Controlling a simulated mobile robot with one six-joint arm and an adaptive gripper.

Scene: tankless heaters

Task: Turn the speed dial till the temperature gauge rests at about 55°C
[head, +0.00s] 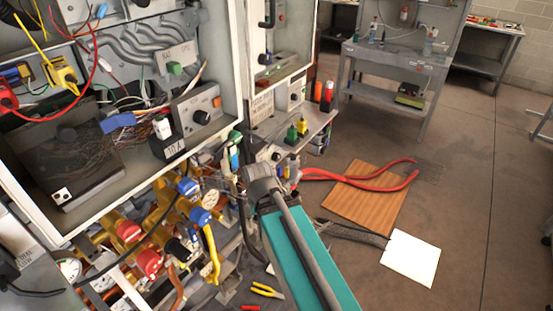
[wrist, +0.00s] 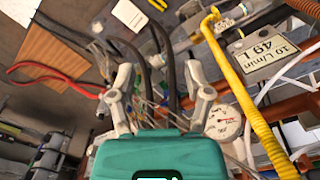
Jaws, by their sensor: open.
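In the head view, a black knob (head: 201,117) sits on a grey control box inside the open cabinet. Which knob is the speed dial I cannot tell. A round white gauge (head: 209,198) stands among the pipes below the cabinet. A round dial gauge (wrist: 222,122) also shows in the wrist view, right of my gripper; its reading is too small to tell. My gripper (wrist: 155,88) is open, its two grey fingers apart with nothing held between them. In the head view my teal arm reaches up beside the pipes, and its fingers cannot be made out.
Blue and red valve handles (head: 200,215) and a yellow pipe (head: 212,250) crowd the area left of my arm. Wires hang in the cabinet. A wooden board (head: 368,197), a red hose (head: 350,177) and a white sheet (head: 410,258) lie on the floor. The floor at right is clear.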

